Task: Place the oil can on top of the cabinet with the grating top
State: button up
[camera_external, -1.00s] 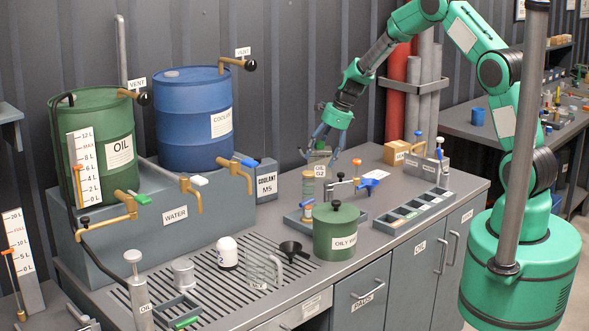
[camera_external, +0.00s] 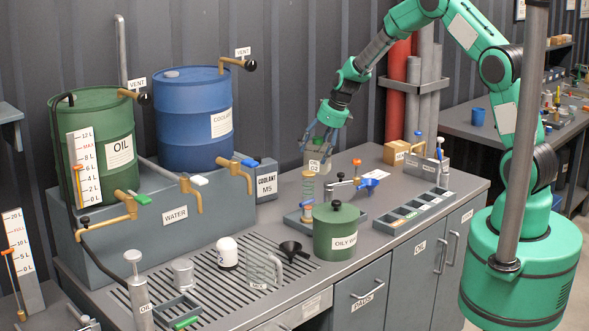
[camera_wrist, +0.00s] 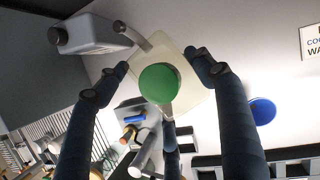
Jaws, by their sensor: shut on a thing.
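The oil can is a pale, squarish can (camera_external: 316,166) with a label on its front, partly hidden by my fingers. In the wrist view its pale body (camera_wrist: 184,68) and round green cap (camera_wrist: 158,83) lie between my fingers. My gripper (camera_external: 321,143) is shut on it from above, toward the back of the worktop. In the wrist view my gripper (camera_wrist: 163,72) has a finger on each side of the can. The cabinet's grating top (camera_external: 228,293) is the slatted area at the front left, apart from the can.
A coolant can (camera_external: 266,183) is left of my gripper.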

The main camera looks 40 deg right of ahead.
aim_at(317, 162)
jog(key=shift+f+b, duration=0.35)
jog(key=shift+f, duration=2.15)
jog(key=shift+f+b, duration=0.4)
jog(key=shift+f, duration=2.05)
jog(key=shift+f, duration=0.1)
jog(key=o, duration=1.2)
jog(key=p+v, duration=0.1)
jog(key=v, duration=1.1)
jog(key=shift+s+p, duration=0.1)
jog(key=shift+p, duration=0.2)
